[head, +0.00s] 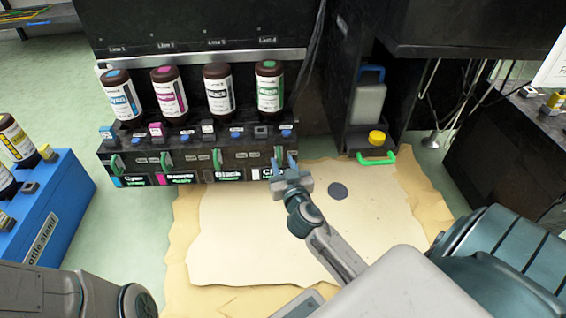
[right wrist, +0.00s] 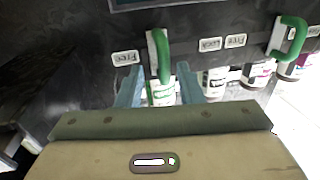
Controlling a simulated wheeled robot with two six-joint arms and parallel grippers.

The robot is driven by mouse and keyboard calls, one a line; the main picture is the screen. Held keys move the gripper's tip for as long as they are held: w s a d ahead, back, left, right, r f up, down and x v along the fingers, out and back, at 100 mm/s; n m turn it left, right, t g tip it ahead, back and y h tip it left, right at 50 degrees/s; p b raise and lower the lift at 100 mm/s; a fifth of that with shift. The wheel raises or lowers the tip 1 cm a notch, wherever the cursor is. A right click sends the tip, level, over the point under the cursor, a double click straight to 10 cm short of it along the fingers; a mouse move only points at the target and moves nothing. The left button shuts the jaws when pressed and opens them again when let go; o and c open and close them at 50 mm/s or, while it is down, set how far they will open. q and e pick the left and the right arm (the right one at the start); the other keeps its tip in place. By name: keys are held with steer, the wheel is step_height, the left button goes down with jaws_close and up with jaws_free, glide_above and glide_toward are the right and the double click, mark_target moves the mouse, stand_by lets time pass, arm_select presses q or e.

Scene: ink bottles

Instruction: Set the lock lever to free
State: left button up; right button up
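The ink station (head: 225,158) has several green lock levers on its front. The lever at its right end (head: 278,155), above the "Clean" label, shows in the right wrist view (right wrist: 161,60) as a green handle by a silver plate. A "Free" label (right wrist: 125,58) sits left of it there, and a "Lock" label (right wrist: 210,44) sits to its right. My right gripper (head: 285,163) is at this lever. In the right wrist view the gripper (right wrist: 159,88) is open, its fingers apart on either side of the handle's line; contact cannot be told. My left gripper is out of view.
Several brown ink bottles (head: 217,88) stand on the station. A blue bottle stand (head: 55,205) is at left. A grey jug (head: 368,103) and a yellow cap (head: 377,137) are at right. The cardboard floor mat (head: 240,240) is mostly clear, with a dark disc on it.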

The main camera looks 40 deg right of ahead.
steer(key=p+v, duration=0.1)
steer(key=v, duration=0.9)
steer(key=shift+s, duration=0.1)
